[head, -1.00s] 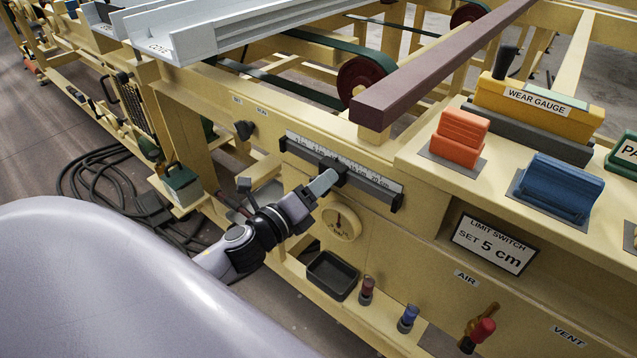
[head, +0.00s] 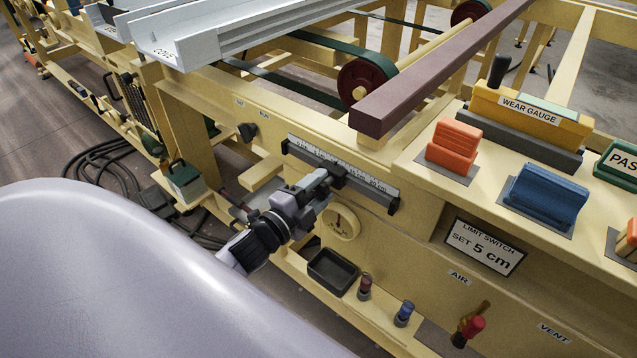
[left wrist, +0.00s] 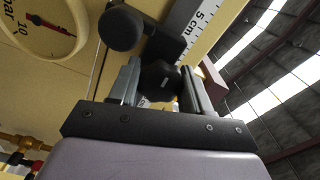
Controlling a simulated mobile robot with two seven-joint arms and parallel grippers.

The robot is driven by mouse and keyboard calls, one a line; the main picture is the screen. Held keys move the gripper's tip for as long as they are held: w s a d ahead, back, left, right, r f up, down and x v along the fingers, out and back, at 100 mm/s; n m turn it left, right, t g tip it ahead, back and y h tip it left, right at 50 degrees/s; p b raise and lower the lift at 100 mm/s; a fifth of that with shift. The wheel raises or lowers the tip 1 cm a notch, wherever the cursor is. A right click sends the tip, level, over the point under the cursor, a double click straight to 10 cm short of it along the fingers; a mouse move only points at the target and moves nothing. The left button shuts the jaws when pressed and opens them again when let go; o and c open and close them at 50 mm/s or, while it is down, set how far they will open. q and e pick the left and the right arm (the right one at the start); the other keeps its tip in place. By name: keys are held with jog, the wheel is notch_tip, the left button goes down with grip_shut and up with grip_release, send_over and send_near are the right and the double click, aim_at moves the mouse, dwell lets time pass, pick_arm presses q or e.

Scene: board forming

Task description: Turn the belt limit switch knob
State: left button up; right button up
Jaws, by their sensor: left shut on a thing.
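A dark scale bar with a white printed strip (head: 370,180) runs along the side of the yellow machine frame. A black slider (head: 336,170) sits partway along it. My left gripper (head: 324,180) is at this slider, coming from the lower left. In the left wrist view my left gripper (left wrist: 158,77) is shut on a black knob (left wrist: 158,82), one finger on each side. The knob's far part is hidden. A rounded black piece (left wrist: 121,28) stands beyond the fingers, near the "5 cm" mark. A sign (head: 484,247) reads "LIMIT SWITCH SET 5 cm". My right gripper is out of view.
A round gauge (head: 341,221) is just below the gripper. A black tray (head: 332,271) and red and blue knobs are below. A brown beam (head: 440,70) lies above. My pale body fills the lower left.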

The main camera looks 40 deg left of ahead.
pick_arm(q)
jog(key=shift+r+n+p, duration=0.2)
jog(key=shift+n+p, duration=0.25)
jog(key=shift+n, duration=0.55)
jog(key=shift+n+p, duration=0.5)
jog(key=shift+n, duration=0.4)
jog(key=n+p, duration=0.2)
jog(key=n, duration=0.2)
jog(key=shift+f+n, duration=0.15)
jog(key=shift+n, duration=0.15)
jog(key=shift+d+f+n+p, duration=0.1)
jog(key=shift+n+p, duration=0.3)
jog(key=shift+n, duration=0.45)
jog(key=shift+d+f+n+p, duration=0.1)
jog(key=shift+n+p, duration=0.3)
jog(key=shift+n, duration=0.45)
jog(key=shift+s+f, duration=0.1)
jog(key=o, duration=0.8)
jog(key=shift+c, duration=0.2)
jog(key=shift+o, duration=1.3)
